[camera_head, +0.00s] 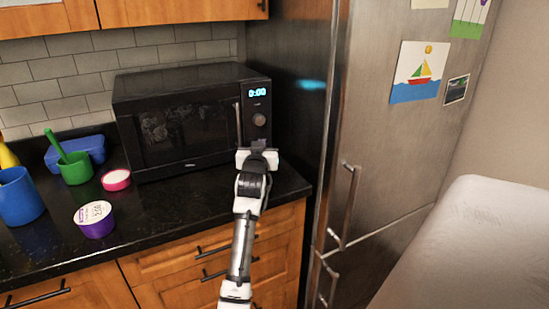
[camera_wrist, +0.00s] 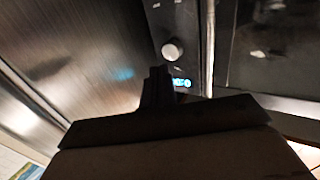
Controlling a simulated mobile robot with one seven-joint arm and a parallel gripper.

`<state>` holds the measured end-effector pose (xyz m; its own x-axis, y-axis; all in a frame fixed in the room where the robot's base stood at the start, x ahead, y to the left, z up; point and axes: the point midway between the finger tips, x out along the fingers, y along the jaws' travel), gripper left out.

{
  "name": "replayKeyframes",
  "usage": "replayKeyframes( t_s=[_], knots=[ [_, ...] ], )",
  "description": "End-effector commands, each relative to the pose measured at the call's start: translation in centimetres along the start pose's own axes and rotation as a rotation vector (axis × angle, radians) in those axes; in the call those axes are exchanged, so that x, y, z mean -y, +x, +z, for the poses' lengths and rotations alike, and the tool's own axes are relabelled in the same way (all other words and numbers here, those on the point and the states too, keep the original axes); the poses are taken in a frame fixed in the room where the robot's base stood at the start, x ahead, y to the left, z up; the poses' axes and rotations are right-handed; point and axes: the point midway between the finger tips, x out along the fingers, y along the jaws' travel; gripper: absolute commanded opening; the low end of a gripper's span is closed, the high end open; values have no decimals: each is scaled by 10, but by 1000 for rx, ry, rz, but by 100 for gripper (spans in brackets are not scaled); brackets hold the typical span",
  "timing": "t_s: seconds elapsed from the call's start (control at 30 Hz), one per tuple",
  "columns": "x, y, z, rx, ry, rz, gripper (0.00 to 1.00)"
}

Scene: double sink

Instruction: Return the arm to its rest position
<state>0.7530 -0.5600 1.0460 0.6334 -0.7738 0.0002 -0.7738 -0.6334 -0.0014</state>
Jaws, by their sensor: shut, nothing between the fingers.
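My arm (camera_head: 241,245) reaches up from the bottom of the head view toward the front right of the black microwave (camera_head: 185,125). My gripper (camera_head: 259,146) is in front of the microwave's control panel, below its round knob. The gripper is shut and empty. In the wrist view my gripper (camera_wrist: 157,82) is dark, with its fingers together, and the panel's knob (camera_wrist: 173,49) and lit display (camera_wrist: 181,83) lie beyond it. The microwave door looks closed. I cannot tell whether the gripper touches the microwave.
A steel fridge (camera_head: 400,130) with a long handle (camera_head: 347,207) stands right of the counter. The counter (camera_head: 190,205) before the microwave is clear.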

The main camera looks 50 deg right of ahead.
Motion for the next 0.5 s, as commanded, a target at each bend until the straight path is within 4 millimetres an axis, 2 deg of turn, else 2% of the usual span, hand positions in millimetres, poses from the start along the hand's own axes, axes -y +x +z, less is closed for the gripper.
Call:
replayKeyframes(
  t_s=[0.2, 0.5],
  knots=[
    [-28, -30, 2, -2, -2, 2, 0],
    [-38, -43, 0, 0, -1, -1, 0]
  ],
)
